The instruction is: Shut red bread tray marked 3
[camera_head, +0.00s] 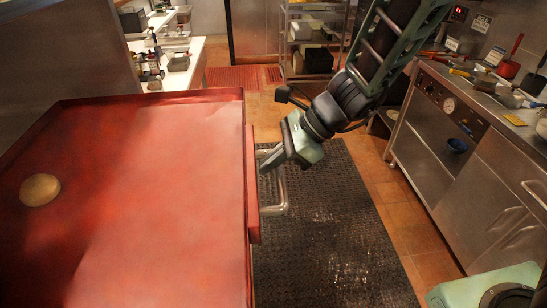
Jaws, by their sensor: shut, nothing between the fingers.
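A wide red tray (165,180) fills the left of the view, pulled out, with a low rim. One round bread bun (40,189) lies near its left side. A silver bar handle (282,195) is fixed to the tray's red right-hand front panel (252,185). No number shows on the tray. My gripper (265,169) reaches down from the upper right, over the top of the handle and close to the front panel. It is shut and holds nothing. I cannot tell whether it touches the handle or the panel.
A dark rubber mat (335,240) covers the floor between tray and counter. A shelf rack (312,40) stands at the back. A grey wall panel (65,50) rises behind the tray.

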